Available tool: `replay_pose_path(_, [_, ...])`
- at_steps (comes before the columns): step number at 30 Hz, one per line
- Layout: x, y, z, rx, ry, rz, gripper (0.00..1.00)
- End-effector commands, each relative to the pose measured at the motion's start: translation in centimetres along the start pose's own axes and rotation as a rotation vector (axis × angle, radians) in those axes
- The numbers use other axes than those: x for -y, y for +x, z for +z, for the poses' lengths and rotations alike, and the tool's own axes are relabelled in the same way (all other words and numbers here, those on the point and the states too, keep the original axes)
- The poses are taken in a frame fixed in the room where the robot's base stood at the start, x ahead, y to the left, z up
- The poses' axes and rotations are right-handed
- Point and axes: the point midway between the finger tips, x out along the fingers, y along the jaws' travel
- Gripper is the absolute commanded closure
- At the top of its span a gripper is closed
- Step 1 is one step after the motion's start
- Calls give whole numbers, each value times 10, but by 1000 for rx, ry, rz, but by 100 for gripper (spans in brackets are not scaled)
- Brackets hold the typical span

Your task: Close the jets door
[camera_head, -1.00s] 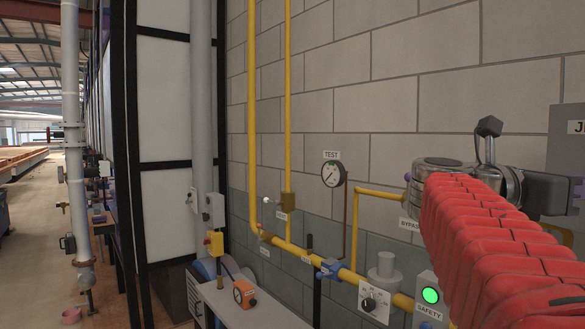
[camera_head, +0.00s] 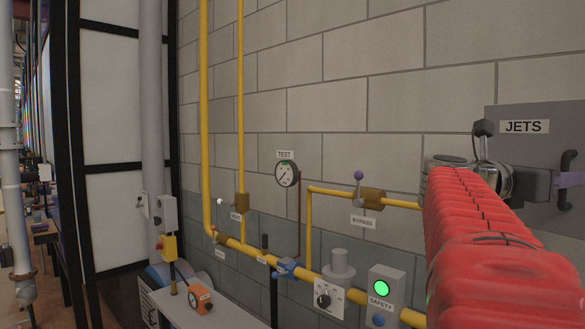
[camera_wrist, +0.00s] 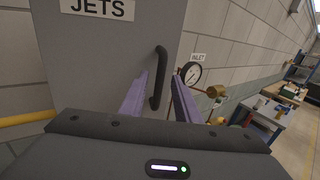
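The grey JETS door (camera_head: 545,118) is on the wall at the right of the head view, partly hidden by my arm. It also fills the upper left of the wrist view (camera_wrist: 110,55), with a black bar handle (camera_wrist: 158,78) near its right edge. My gripper (camera_wrist: 158,92) has its two purple fingers apart, one on each side of the handle in the picture. I cannot tell whether they touch it. In the head view my gripper (camera_head: 566,186) is in front of the door, below its label. How far the door stands open is not clear.
Yellow gas pipes (camera_head: 311,240) run along the wall, with a TEST gauge (camera_head: 287,173), a BYPASS valve (camera_head: 371,198) and a SAFETY box (camera_head: 384,295). An INLET gauge (camera_wrist: 190,73) is right of the door. A workbench (camera_wrist: 252,122) and open floor lie farther right.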

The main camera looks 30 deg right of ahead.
Motion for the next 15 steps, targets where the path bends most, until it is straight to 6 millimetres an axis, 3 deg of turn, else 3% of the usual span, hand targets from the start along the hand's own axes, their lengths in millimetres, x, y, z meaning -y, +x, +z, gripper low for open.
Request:
replay_pose_path(10, [0, 4, 0, 0, 0, 0, 71])
replay_pose_path(15, [0, 4, 0, 0, 0, 0, 82])
